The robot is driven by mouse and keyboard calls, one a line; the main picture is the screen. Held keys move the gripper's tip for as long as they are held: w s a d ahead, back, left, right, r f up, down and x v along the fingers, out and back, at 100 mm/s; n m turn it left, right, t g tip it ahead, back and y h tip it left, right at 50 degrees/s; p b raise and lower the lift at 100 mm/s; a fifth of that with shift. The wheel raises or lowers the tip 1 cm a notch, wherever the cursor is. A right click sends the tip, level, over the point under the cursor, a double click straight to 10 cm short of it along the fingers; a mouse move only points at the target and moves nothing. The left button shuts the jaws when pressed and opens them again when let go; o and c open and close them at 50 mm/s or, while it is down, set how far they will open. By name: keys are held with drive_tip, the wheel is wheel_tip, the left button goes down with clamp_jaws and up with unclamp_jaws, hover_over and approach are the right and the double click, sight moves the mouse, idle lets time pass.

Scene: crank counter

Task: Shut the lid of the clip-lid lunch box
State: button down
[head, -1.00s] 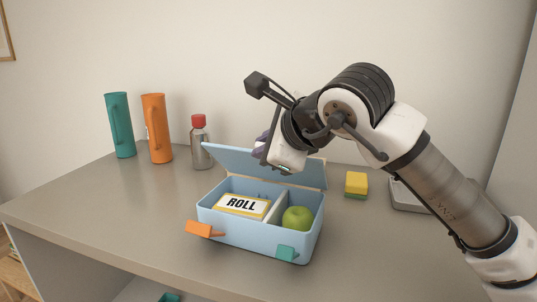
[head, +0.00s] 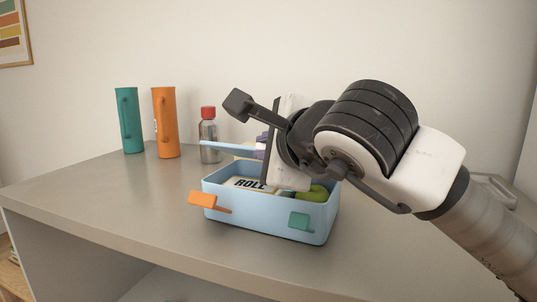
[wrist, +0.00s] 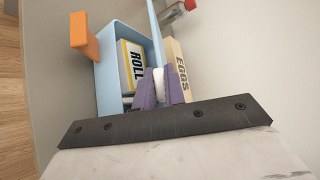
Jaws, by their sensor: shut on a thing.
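The light-blue lunch box (head: 262,215) stands on the counter with its lid (head: 225,147) raised, seen nearly edge-on above the back of the box. An orange clip (head: 203,199) and a teal clip (head: 300,221) stick out from its front, both undone. A ROLL pack (head: 243,184) and a green apple (head: 314,193) sit inside, partly hidden by my arm. My gripper (wrist: 160,86) has its purple fingers shut on the lid, which also shows in the wrist view (wrist: 155,30). In the head view my wrist hides the grip and the lid's right part.
A teal jug (head: 128,122), an orange jug (head: 165,125) and a red-capped bottle (head: 209,140) stand behind left. An EGGS carton (wrist: 181,72) lies beside the lid in the wrist view. A grey item (head: 492,187) is at the right. The counter's left front is clear.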

drive_tip(key=shift+s+a+f+b, duration=0.1)
drive_tip(key=shift+s+f+b, duration=0.1)
drive_tip(key=shift+f+b, duration=0.35)
drive_tip(key=shift+r, duration=0.1)
drive_tip(key=c, duration=1.5)
unclamp_jaws()
drive_tip(key=shift+o, duration=0.2)
drive_tip(key=shift+s, duration=0.1)
drive_tip(key=p+v, duration=0.1)
drive_tip(key=v, duration=1.2)
drive_tip(key=shift+s+p, duration=0.3)
drive_tip(key=shift+s, duration=0.1)
